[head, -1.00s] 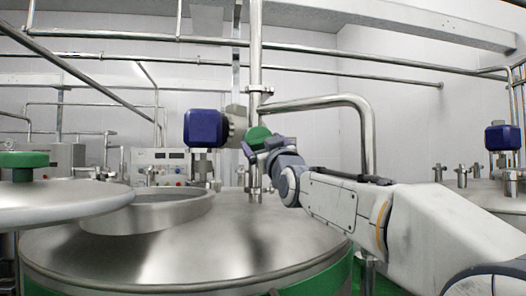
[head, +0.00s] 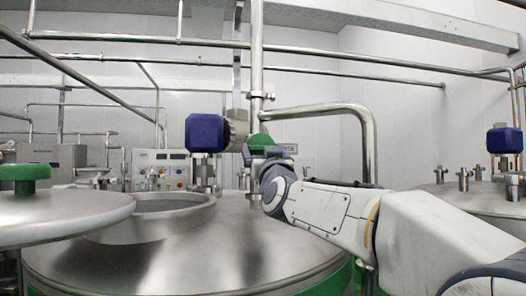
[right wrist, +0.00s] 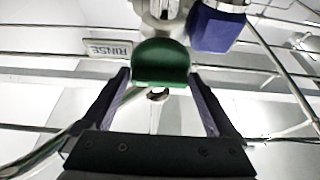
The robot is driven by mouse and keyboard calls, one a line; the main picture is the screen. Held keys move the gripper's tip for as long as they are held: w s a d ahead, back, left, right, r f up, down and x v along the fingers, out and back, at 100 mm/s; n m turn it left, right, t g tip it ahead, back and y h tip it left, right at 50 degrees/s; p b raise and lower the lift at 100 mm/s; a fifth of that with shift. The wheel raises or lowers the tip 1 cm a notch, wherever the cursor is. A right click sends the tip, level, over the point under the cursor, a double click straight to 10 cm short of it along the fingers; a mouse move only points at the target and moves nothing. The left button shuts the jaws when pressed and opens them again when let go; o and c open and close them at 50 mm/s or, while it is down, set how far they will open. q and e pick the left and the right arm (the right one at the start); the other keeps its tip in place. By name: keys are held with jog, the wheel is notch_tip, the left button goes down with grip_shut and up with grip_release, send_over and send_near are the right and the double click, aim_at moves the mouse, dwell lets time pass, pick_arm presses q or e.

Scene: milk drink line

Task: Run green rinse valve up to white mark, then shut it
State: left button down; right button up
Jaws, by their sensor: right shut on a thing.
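The green rinse valve handle (head: 259,141) sits on the vertical steel pipe above the big tank, right of a blue box-shaped actuator (head: 205,133). My right gripper (head: 262,150) is at the handle, its fingers partly hidden by my wrist. In the right wrist view, the green handle (right wrist: 160,63) is between the tips of my two dark fingers (right wrist: 160,80). A RINSE label plate (right wrist: 109,49) shows upside down beside it. I cannot make out a white mark. My left gripper is not in view.
Below is a domed steel tank (head: 190,250) with an open round collar (head: 160,212). A lid with a green knob (head: 24,173) is at left. A bent steel pipe (head: 366,130) stands close behind my right arm. Another tank (head: 470,195) is at right.

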jog(key=o, duration=1)
jog(key=b+v, duration=0.5)
jog(key=v, duration=0.5)
jog(key=shift+s+f, duration=0.1)
jog(key=shift+s, duration=0.05)
